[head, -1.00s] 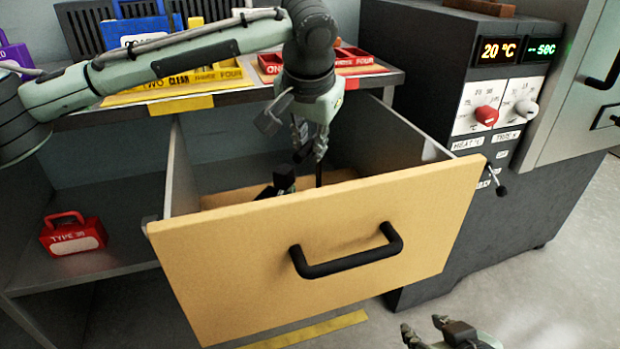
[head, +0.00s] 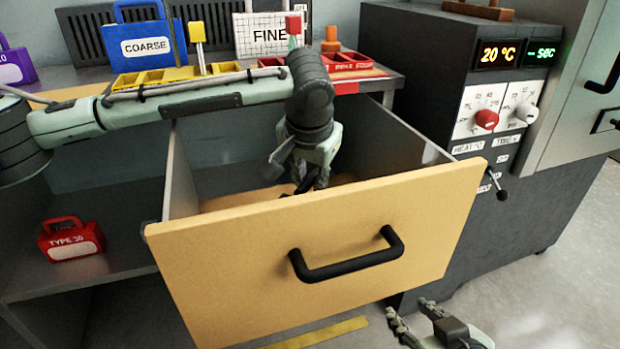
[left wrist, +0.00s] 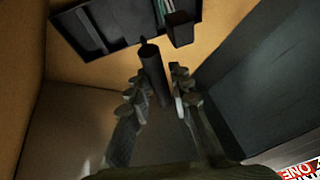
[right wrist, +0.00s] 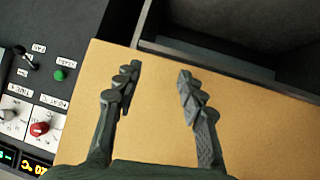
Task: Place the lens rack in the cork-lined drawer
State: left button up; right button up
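The cork-lined drawer (head: 320,245) is pulled open; its tan front with a black handle faces me. My left gripper (head: 308,185) reaches down inside it. In the left wrist view its fingers (left wrist: 160,90) are closed around the upright black post of the dark lens rack (left wrist: 120,28). The rack's tray, with thin lens edges, is at the top of that view, near the tan cork lining (left wrist: 235,25). I cannot tell whether the tray touches the drawer floor. My right gripper (head: 415,312) is open and empty, low in front of the drawer; its fingers show apart in its wrist view (right wrist: 158,85).
A bench above holds a blue COARSE case (head: 146,45), a FINE board (head: 268,36), a yellow tray (head: 175,77) and a red tray (head: 345,65). A red TYPE 30 case (head: 70,238) sits on the lower shelf. A dark heater unit (head: 440,120) stands close on the right.

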pick_arm(q)
jog(key=shift+o, duration=1.1)
jog(key=shift+r, duration=0.1)
jog(key=p+v, duration=0.1)
jog(key=v, duration=1.1)
pick_arm(e)
jog(key=s+d+f+g+h, duration=0.1)
jog(key=s+d+f+g, duration=0.2)
jog(key=s+d+f, duration=0.1)
jog(key=shift+s+d+m+h, duration=0.25)
jog(key=shift+d+m+h, duration=0.05)
jog(key=shift+d+h, duration=0.1)
jog(key=shift+c, duration=0.5)
